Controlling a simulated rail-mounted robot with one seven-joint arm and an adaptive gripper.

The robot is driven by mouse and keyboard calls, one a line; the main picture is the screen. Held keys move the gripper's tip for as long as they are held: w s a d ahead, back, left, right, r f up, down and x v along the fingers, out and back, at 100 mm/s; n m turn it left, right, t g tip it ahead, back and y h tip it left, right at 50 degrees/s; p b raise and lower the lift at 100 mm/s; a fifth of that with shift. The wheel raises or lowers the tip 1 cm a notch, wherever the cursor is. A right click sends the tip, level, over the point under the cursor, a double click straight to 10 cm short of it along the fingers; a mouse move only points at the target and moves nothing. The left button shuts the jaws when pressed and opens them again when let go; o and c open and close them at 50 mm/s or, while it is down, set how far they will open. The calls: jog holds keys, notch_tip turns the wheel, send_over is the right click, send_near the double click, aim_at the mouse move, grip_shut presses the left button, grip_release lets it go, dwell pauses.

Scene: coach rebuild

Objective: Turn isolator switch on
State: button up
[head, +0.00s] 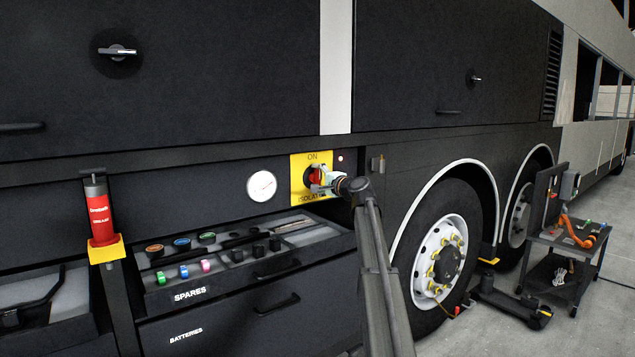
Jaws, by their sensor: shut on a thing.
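The isolator switch has a yellow plate (298,165) lettered "ON" at the top and "ISOLATOR" at the bottom, partly covered. A red knob (316,176) sits in the middle of the plate. My gripper (318,179) reaches in from the lower right and is shut on the red knob. My gripper hides much of the knob, so I cannot tell which way it points.
A round white gauge (262,186) is left of the plate. Below is an open spares drawer (190,294) holding several small parts. A red grease canister (100,212) stands at the left. A wheel (440,262) and a tool cart (566,245) are to the right.

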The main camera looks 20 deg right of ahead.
jog(key=shift+w+r, duration=0.1)
jog(key=shift+r, duration=0.05)
jog(key=o, duration=1.1)
jog(key=shift+s+d, duration=0.1)
jog(key=shift+s, duration=0.45)
jog(key=v, duration=1.1)
